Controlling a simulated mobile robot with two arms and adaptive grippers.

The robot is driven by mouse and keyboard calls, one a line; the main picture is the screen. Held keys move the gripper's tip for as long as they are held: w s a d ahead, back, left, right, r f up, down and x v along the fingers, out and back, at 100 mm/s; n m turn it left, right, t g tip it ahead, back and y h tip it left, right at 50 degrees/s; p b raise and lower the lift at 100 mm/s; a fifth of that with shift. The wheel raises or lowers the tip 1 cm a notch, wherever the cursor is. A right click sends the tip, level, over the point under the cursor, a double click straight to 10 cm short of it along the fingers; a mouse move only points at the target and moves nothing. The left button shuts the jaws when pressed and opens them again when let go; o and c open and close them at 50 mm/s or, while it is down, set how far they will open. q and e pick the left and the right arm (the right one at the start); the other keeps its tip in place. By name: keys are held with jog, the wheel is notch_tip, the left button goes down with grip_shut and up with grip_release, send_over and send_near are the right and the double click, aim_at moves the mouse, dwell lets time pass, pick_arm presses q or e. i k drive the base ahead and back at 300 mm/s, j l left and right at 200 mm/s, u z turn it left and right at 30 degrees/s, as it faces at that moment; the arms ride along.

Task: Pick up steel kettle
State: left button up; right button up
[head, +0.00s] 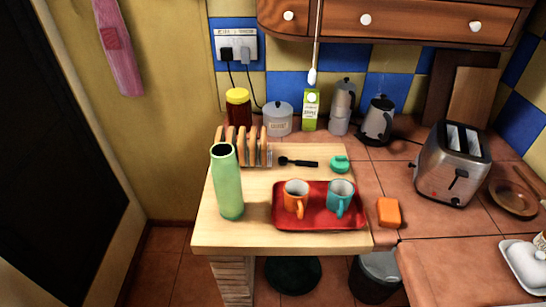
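The steel kettle (377,122) stands upright at the back of the tiled counter, against the blue and yellow tiled wall. It has a dark handle and a dark base, and a dark cord runs from it to the right. A metal moka pot (341,108) stands close to its left. Neither of my grippers is in view.
A toaster (453,165) stands right of the kettle. A wooden board in front holds a red tray (318,222) with two mugs, a green bottle (227,185) and a toast rack (240,145). An orange block (388,213) lies on the counter. Cabinet drawers (420,20) hang above.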

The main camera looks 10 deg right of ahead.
aim_at(378, 124)
jog(key=i+j+z, duration=0.1)
jog(key=z, duration=0.75)
